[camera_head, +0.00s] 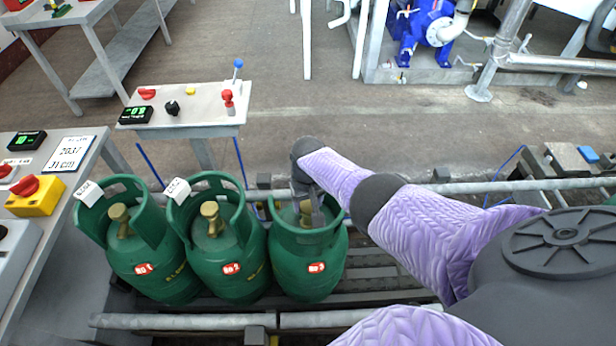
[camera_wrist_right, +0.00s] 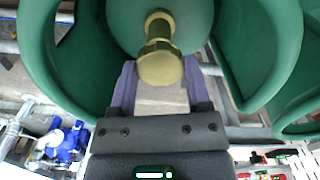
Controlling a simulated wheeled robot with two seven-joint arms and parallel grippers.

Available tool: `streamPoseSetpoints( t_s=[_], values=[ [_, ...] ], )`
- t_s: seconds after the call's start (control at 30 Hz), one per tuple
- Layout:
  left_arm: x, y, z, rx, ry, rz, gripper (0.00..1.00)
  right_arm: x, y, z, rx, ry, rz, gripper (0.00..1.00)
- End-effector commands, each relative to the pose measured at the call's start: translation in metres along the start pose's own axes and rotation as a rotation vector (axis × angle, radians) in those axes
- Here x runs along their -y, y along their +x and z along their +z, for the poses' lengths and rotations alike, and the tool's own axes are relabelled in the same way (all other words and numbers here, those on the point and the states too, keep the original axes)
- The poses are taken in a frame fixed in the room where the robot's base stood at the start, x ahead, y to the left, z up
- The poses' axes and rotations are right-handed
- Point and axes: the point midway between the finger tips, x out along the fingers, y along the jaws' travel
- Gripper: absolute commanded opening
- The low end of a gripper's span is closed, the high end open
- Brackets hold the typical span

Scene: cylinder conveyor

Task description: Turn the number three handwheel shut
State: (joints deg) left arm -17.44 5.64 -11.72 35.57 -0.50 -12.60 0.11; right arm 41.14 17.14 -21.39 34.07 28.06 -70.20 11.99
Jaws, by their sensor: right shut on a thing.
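Three green gas cylinders stand in a row on the conveyor, with red labels reading No 1, No 2 and No 3. The No 3 cylinder (camera_head: 308,278) is the rightmost. My right gripper (camera_head: 308,208) reaches down into its open collar from above, hiding most of the valve. In the right wrist view, the brass handwheel (camera_wrist_right: 160,63) sits between the two fingers of my right gripper (camera_wrist_right: 158,78), which is shut on it. The No 1 cylinder (camera_head: 155,265) and No 2 cylinder (camera_head: 228,262) have their brass valves showing. My left gripper is out of view.
A control stand (camera_head: 205,105) with buttons and a joystick stands behind the cylinders. Another console (camera_head: 85,175) with a display is at the left. Grey rails (camera_head: 200,320) run along the conveyor. The rollers right of the No 3 cylinder are partly hidden by my arm.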

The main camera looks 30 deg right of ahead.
Motion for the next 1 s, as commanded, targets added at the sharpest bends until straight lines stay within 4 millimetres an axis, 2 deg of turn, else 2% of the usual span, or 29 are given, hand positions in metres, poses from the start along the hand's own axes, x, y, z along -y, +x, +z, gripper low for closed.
streamPoseSetpoints(
  t_s=[0.63, 0.67, 0.8, 1.0],
  values=[
    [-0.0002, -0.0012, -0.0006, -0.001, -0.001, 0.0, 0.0, 0.0001, -0.0014, -0.0017, -0.006, 0.046, -0.001, 0.04],
    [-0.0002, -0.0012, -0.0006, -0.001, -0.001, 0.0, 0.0, 0.0001, -0.0015, -0.0018, -0.006, 0.046, -0.001, 0.67],
    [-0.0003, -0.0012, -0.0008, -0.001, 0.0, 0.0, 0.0, 0.0, -0.0012, -0.0014, -0.004, 0.045, -0.001, 0.96],
    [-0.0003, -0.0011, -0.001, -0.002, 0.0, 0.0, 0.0, 0.0, -0.0007, -0.0008, -0.003, 0.044, 0.0, 0.98]
  ],
)
